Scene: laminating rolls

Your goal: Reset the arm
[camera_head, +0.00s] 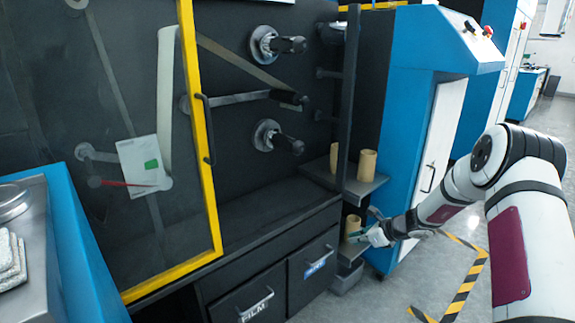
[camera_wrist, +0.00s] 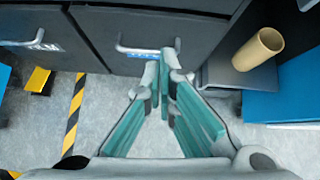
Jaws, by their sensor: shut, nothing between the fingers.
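My arm reaches in from the right of the head view, extended low toward the machine's side shelves. My gripper (camera_head: 370,226) is at its end, in front of the lower shelf, partly overlapping the view of a tan roll there. In the wrist view my gripper (camera_wrist: 165,55) points toward the drawers, its teal-padded fingers meeting at the tips. It is shut and empty.
Tan rolls stand on the upper shelf (camera_head: 368,163) and the lower shelf; one roll (camera_wrist: 258,49) shows right of the fingers. Drawers with handles (camera_head: 318,262) are close to the gripper. A yellow-framed door (camera_head: 205,150) stands left. Striped floor tape (camera_head: 463,290) marks open floor.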

